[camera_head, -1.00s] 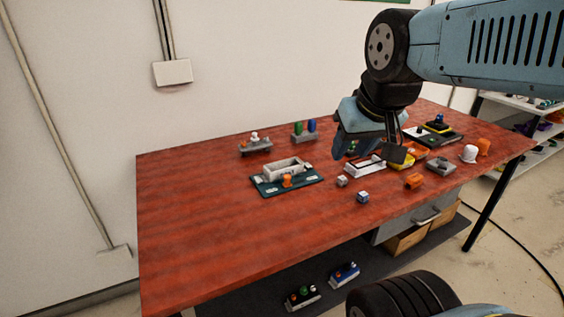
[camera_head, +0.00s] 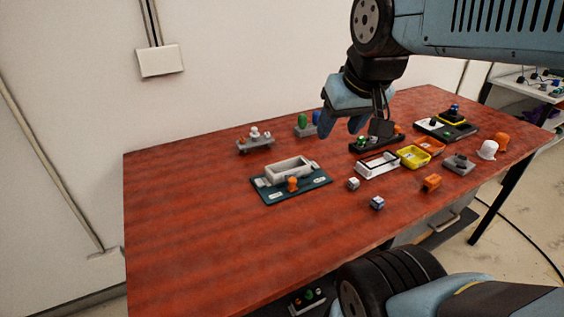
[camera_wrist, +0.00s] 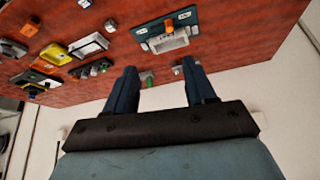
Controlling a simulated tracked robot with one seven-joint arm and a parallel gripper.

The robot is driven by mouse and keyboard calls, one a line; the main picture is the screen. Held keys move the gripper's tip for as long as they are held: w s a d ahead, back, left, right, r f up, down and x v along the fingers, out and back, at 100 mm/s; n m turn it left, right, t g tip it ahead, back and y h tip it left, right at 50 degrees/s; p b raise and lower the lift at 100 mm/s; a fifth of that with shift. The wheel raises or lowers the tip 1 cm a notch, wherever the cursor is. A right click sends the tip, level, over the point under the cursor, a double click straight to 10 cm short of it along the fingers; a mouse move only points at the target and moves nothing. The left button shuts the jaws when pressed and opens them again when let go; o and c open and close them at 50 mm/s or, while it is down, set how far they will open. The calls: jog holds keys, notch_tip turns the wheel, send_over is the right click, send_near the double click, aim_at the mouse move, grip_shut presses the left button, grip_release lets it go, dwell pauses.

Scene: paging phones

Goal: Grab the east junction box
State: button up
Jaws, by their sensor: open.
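No label that I can read marks the east junction box. A light grey open box (camera_head: 289,168) sits on a dark teal board (camera_head: 262,196) with white labels, left of the table's middle. An orange knob (camera_head: 292,184) stands at its front. The board also shows upper middle in the wrist view (camera_wrist: 145,32). My gripper (camera_head: 344,127) is open and empty above the back of the table, right of the board. In the wrist view its fingers (camera_wrist: 160,72) are apart, with a green-topped part (camera_wrist: 147,79) beyond them.
A grey block with white knobs (camera_head: 255,144) stands back left. To the right are a white frame (camera_head: 377,166), a yellow tray (camera_head: 414,157), an orange part (camera_head: 432,183) and small cubes (camera_head: 376,203). A white wall box (camera_head: 160,60) hangs behind. The left tabletop is clear.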

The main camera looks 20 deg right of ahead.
jog(key=shift+o, duration=0.7)
jog(key=shift+w+a+f, duration=0.15)
jog(key=shift+w+f, duration=0.05)
jog(key=shift+w, duration=0.1)
jog(key=o, duration=0.5)
jog(key=w+a+f+n+g+h, duration=0.1)
jog(key=w+f+n+g+h, duration=0.2)
jog(key=w+f+n+g, duration=0.1)
jog(key=shift+w+a+n, duration=0.4)
jog(key=shift+w+n, duration=0.2)
jog(key=shift+w, duration=0.2)
jog(key=n+t+h, duration=0.1)
jog(key=n+h, duration=0.9)
jog(key=n, duration=0.5)
send_near(278, 167)
jog(key=s+d, duration=0.1)
jog(key=d, duration=0.1)
jog(key=s+d, duration=0.1)
jog(key=shift+s+d+r, duration=0.1)
jog(key=shift+d+r, duration=0.15)
jog(key=shift+d, duration=0.15)
jog(key=shift+w+x, duration=0.15)
jog(key=shift+x, duration=1.15)
jog(key=shift+w+x, duration=0.15)
jog(key=shift+x, duration=1.1)
